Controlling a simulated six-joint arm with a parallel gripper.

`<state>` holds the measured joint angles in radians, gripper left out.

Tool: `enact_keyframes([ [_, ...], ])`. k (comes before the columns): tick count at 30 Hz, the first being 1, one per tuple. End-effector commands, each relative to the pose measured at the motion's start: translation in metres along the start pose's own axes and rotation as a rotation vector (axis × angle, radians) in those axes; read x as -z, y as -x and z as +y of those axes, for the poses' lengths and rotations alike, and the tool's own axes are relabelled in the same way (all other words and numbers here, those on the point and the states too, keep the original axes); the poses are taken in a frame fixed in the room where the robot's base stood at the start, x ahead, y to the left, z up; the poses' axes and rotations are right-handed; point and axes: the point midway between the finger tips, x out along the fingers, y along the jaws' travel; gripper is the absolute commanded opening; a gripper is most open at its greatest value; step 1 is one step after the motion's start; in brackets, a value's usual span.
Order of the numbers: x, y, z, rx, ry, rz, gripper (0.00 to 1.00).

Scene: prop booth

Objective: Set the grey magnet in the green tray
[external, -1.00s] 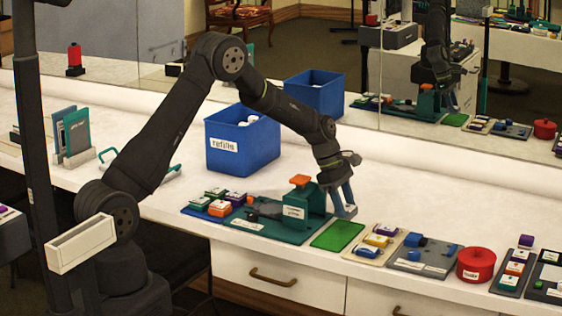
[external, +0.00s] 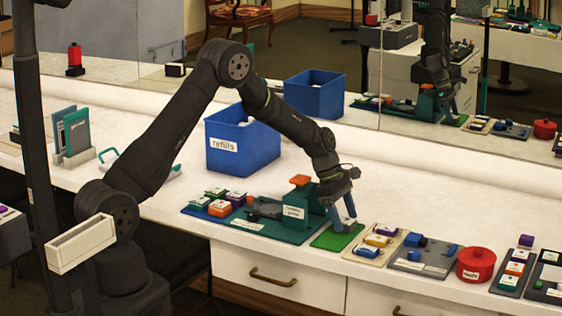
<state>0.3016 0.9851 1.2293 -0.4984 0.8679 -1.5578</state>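The green tray (external: 325,241), a small flat green rectangle, lies near the front edge of the counter. My gripper (external: 343,225) points down with its blue-grey fingertips low over the tray's back part, at or just above its surface. The two fingers show with a gap between them. At this size I cannot make out whether something grey is held between the fingertips. I cannot pick out the grey magnet for certain anywhere in the view.
A dark green board with a press (external: 296,230) stands close left of the tray. A tan tray (external: 363,252), a grey tray (external: 407,266) and a red round tin (external: 476,264) are to the right. A blue bin (external: 243,142) stands behind. A mirror lines the back.

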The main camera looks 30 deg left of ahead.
Motion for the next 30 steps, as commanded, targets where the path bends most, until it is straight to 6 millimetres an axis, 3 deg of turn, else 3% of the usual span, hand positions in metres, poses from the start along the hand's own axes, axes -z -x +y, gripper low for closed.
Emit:
enact_keyframes([
  [8, 0.0, 0.001, 0.0, 0.0, 0.0, 0.0, 0.7],
  [13, 0.0, 0.014, 0.001, -0.002, -0.001, 0.0, 0.7],
  [30, 0.0, 0.143, 0.001, -0.003, -0.001, -0.001, 0.7],
])
